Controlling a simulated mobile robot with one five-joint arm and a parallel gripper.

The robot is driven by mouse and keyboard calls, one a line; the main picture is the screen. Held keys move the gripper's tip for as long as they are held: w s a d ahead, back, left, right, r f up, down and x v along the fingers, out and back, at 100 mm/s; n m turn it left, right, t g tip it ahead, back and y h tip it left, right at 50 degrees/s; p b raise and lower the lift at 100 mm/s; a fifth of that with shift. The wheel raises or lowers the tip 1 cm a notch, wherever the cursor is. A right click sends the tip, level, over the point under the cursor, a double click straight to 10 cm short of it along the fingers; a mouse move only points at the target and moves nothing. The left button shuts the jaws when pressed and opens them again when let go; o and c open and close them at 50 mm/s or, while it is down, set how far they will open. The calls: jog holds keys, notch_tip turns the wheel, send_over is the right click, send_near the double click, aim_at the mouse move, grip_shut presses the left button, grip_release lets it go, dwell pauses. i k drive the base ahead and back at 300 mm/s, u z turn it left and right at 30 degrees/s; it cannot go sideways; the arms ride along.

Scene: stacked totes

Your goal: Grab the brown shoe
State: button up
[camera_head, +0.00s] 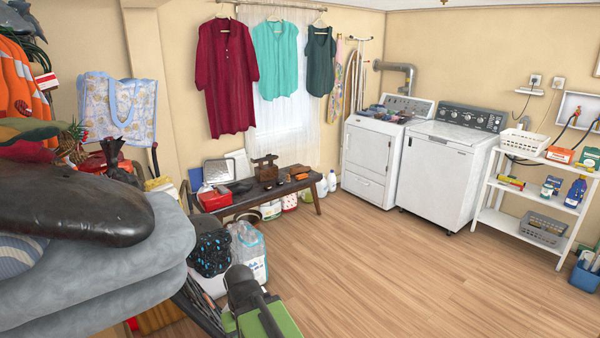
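No thing in the camera_head view is plainly a brown shoe. A large dark brown, leathery, rounded object (70,208) lies close by at the left, on a stack of grey cushions (150,265); its left end is cut off by the picture edge, and I cannot tell if it is a shoe. Small brown and dark items (298,171) lie on the dark wooden bench (285,190) at the back, too small to name surely. My gripper cannot be made out in this view.
A green and black object (270,320) stands at the bottom centre, partly cut off. Bags and bottles crowd around the bench. A dryer (370,160), a washer (440,170) and a white shelf (535,190) line the back and right. The wooden floor (400,275) is clear.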

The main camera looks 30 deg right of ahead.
aim_at(292, 170)
jog(key=u, duration=0.05)
jog(key=k, duration=1.7)
jog(key=z, duration=1.1)
jog(key=i, duration=9)
